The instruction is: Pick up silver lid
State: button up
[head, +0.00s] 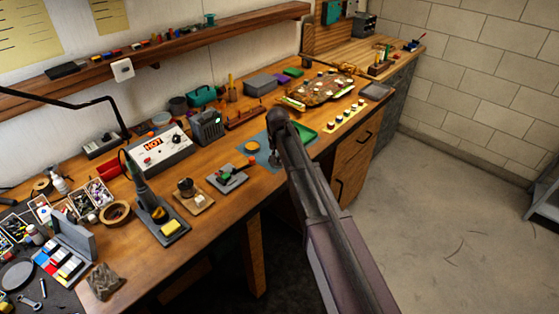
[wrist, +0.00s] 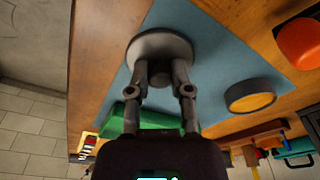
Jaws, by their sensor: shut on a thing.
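The silver lid (wrist: 150,47) is a round grey disc with a small knob, near the top middle of the wrist view. My gripper (wrist: 160,80) is shut on its knob, one finger on each side. The lid overlaps the blue mat (wrist: 215,50) and the wood beside it; I cannot tell whether it touches them. In the head view my gripper (head: 273,158) is over the blue mat (head: 262,158), and the lid is too small and hidden to make out clearly.
A round yellow-topped tin (wrist: 250,96) is on the mat, right of the lid. A green tray (head: 305,134) lies beyond my gripper. A board with a green part (head: 228,177) and a soldering iron stand (head: 162,222) are to the left. The bench's front edge is close.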

jog(key=shift+r, duration=0.1)
notch_tip(320, 180, up, 3)
jog(key=p, duration=0.3)
jog(key=shift+r, duration=0.1)
jog(key=s+d+p, duration=0.1)
jog(key=s+d, duration=0.1)
jog(key=s, duration=0.5)
jog(key=s+d+r+p, duration=0.1)
jog(key=s+d, duration=0.2)
jog(key=s, duration=0.5)
jog(key=shift+r, duration=0.3)
